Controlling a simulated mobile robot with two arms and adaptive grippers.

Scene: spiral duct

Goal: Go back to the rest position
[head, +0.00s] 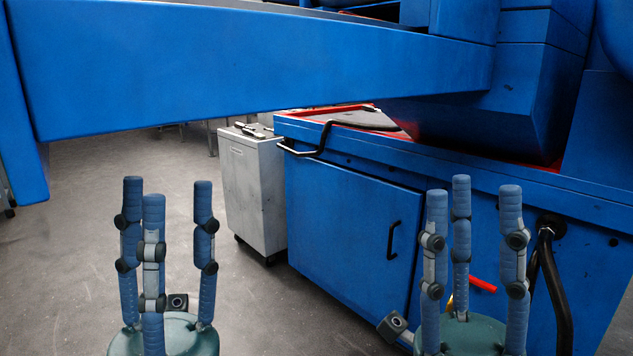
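My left gripper (168,215) stands upright at the lower left, its blue-grey jointed fingers pointing up and spread apart. It is open and empty, over the grey floor in the picture. My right gripper (474,215) stands upright at the lower right with its fingers also up and apart. It is open and empty, in front of the blue cabinet (345,235). Neither gripper appears to touch anything. The arms below the palms are out of the frame.
A large blue machine beam (240,65) crosses the top of the view. A grey wheeled cabinet (252,190) stands behind, with small items on top. A black handle (322,140) sticks out from the blue cabinet. A black curved bar (552,290) is close right of my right gripper. Grey floor is clear at left.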

